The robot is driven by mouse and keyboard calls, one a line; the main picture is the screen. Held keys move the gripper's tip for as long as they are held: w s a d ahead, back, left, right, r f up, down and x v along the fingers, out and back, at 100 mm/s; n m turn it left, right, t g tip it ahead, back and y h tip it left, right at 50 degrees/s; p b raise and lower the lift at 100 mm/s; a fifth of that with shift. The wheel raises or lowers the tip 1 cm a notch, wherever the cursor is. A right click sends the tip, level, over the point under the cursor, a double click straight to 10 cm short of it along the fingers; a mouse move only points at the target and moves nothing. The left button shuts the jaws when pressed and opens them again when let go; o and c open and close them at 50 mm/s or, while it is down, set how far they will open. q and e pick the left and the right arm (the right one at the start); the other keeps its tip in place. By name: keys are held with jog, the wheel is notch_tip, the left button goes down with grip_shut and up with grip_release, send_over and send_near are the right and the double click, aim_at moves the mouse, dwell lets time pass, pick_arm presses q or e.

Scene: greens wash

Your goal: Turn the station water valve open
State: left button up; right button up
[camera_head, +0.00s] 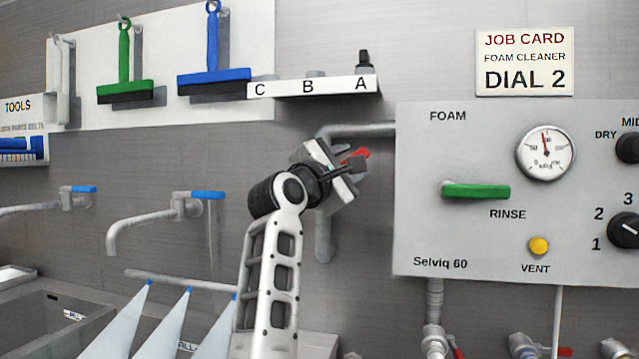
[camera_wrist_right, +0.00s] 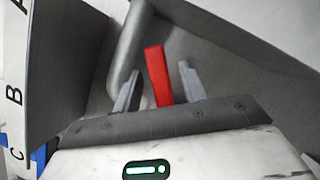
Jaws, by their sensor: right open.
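A red valve handle (camera_head: 357,153) sits by the grey pipe (camera_head: 362,130) just left of the control panel; my right gripper hides most of it in the head view. My right gripper (camera_head: 352,166) is open in front of the handle. In the right wrist view the red handle (camera_wrist_right: 158,76) stands between the two open fingers of the gripper (camera_wrist_right: 158,86), with a gap visible on each side. The grey pipe (camera_wrist_right: 126,50) runs behind the left finger. My left gripper is not in view.
The control panel (camera_head: 440,240), with a green handle (camera_head: 476,191), a gauge (camera_head: 545,152) and knobs, is right of my gripper. A small shelf (camera_head: 315,88) marked C, B, A is above it. Taps with blue levers (camera_head: 208,195) are left.

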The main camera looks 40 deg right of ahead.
pick_arm(q)
jog(key=b, duration=0.2)
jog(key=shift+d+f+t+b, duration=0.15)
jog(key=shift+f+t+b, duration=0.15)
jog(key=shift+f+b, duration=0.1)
pick_arm(e)
jog(key=v, duration=1.3)
jog(key=shift+r, duration=0.1)
